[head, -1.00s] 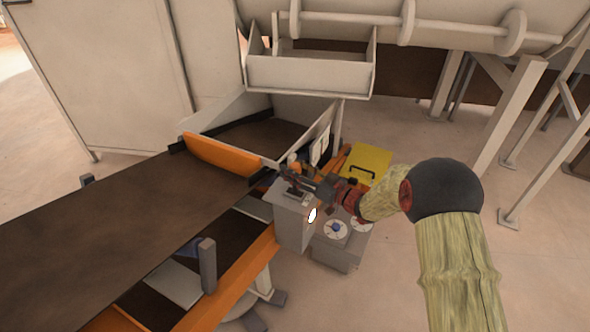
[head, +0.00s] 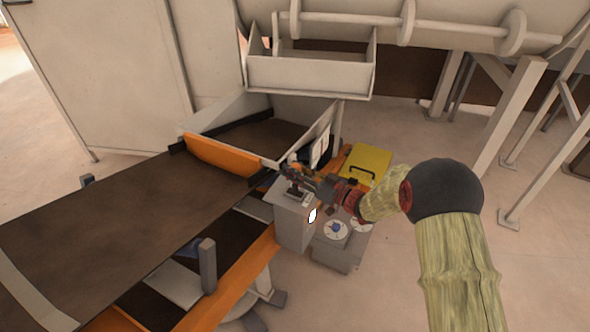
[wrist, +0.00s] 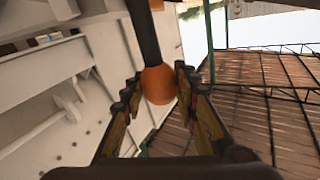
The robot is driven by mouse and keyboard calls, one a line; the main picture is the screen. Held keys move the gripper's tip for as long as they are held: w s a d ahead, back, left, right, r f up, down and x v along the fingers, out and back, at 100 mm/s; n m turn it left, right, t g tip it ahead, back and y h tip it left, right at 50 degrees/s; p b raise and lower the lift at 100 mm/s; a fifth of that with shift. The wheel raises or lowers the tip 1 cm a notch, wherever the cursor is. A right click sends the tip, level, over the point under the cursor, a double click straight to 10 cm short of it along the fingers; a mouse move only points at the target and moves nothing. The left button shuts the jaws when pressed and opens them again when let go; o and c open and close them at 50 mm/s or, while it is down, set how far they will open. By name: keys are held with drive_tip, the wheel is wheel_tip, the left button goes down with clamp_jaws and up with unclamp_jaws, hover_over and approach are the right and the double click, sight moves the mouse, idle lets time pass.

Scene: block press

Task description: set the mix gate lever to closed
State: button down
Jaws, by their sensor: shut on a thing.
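The mix gate lever shows in the wrist view as an orange knob (wrist: 160,86) on a dark shaft (wrist: 143,32). The knob sits between the two fingers of my gripper (wrist: 159,76), which are shut on it. In the head view my gripper (head: 305,180) is over the top of a grey control box (head: 294,223) beside the conveyor. There the lever is mostly hidden by the gripper and too small to read its setting.
A dark conveyor belt (head: 120,215) runs left of the box under an orange-lipped hopper (head: 222,156). A low grey box with round dials (head: 336,230) and a yellow case (head: 369,160) stand close by.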

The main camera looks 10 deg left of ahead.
drive_tip(key=shift+d, duration=0.1)
drive_tip(key=d, duration=0.1)
drive_tip(key=s+d+p, duration=0.1)
drive_tip(key=d, duration=0.1)
drive_tip(key=d+f, duration=0.1)
drive_tip(key=d, duration=0.1)
drive_tip(key=shift+s+d+f+p, duration=0.1)
drive_tip(key=shift+s+p, duration=0.15)
drive_tip(key=shift+p, duration=0.15)
drive_tip(key=c, duration=1.5)
unclamp_jaws()
drive_tip(key=shift+o, duration=0.8)
drive_tip(key=v, duration=1.2)
